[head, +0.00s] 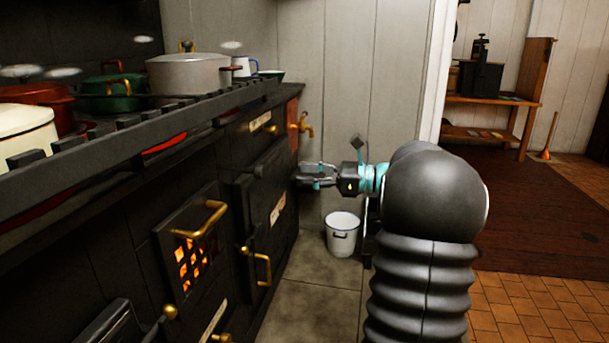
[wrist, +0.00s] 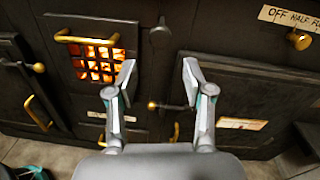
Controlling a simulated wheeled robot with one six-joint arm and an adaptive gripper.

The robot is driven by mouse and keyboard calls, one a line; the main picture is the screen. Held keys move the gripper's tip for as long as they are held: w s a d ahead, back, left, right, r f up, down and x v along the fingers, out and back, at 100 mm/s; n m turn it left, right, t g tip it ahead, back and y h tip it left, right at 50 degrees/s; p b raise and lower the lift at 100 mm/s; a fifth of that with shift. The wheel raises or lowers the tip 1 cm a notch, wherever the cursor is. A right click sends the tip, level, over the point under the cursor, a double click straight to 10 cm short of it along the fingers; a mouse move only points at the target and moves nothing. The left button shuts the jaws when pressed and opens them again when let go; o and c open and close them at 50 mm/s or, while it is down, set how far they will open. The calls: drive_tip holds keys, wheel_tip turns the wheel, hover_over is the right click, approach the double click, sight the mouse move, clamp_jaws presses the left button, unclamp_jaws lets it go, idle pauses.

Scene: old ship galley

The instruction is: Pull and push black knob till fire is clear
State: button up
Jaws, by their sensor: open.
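The black knob (wrist: 160,36) is a dark round knob on the black stove front in the wrist view, just right of the fire door. In the head view my gripper (head: 306,175) is in front of the stove's far end.
The stove front has a brass fire-door handle (head: 206,220), an oven-door handle (head: 257,268) and a brass knob (wrist: 299,40) by an "OFF HALF" label. Pots, including a grey one (head: 188,75), stand on top behind a rail. A white bucket (head: 342,234) stands on the floor.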

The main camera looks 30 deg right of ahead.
drive_tip(key=shift+m+t+h, duration=0.5)
drive_tip(key=shift+m+t, duration=0.1)
drive_tip(key=shift+m, duration=0.2)
drive_tip(key=s+d+r+p, duration=0.1)
drive_tip(key=p, duration=0.1)
drive_tip(key=r+p, duration=0.1)
drive_tip(key=r, duration=0.1)
drive_tip(key=s+d+r+p, duration=0.1)
drive_tip(key=p, duration=0.1)
drive_tip(key=shift+s+d+r+p, duration=0.15)
drive_tip(key=shift+s+d+p, duration=0.15)
drive_tip(key=shift+s+p, duration=0.05)
clamp_jaws()
drive_tip(key=m+p, duration=0.2)
approach(262, 174)
drive_tip(key=shift+h, duration=0.4)
drive_tip(key=x, duration=0.3)
drive_tip(key=p+x, duration=0.1)
drive_tip(key=x, duration=0.3)
drive_tip(key=shift+s+a+r, duration=0.1)
drive_tip(key=shift+a+r, duration=0.15)
drive_tip(key=shift+a, duration=0.05)
drive_tip(key=shift+t, duration=0.3)
